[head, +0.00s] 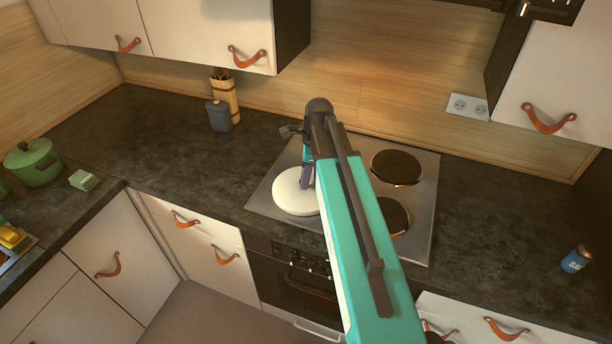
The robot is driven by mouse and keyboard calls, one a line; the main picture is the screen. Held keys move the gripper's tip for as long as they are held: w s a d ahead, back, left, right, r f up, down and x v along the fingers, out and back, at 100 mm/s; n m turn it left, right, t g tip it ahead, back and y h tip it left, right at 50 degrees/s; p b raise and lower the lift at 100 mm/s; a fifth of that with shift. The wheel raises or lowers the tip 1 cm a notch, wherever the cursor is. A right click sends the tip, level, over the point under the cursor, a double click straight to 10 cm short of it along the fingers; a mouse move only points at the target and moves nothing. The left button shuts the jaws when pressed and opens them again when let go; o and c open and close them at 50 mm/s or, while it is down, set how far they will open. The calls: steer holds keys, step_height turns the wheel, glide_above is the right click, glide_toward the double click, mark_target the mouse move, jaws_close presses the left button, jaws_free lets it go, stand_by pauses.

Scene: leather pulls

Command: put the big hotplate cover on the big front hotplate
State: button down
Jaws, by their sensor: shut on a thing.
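The big hotplate cover (292,197) is a round white disc at the front left of the steel hob (262,190). My gripper (306,183) points down at the right part of the cover and is shut on it; the grip itself is small and partly hidden by my arm. The big front hotplate is not visible; the cover hides the front left area of the hob. I cannot tell whether the cover rests flat or hovers slightly above.
Two dark hotplates show on the hob's right side, at the back (397,168) and front (391,216). A dark canister (219,116) and a wooden utensil holder (228,97) stand behind left. A green pot (33,163) is far left, a blue can (576,260) far right.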

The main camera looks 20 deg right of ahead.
stand_by(0.4)
steer(key=c, duration=1.4)
jaws_free()
steer(key=shift+r+p, duration=1.85)
steer(key=shift+r, duration=1.6)
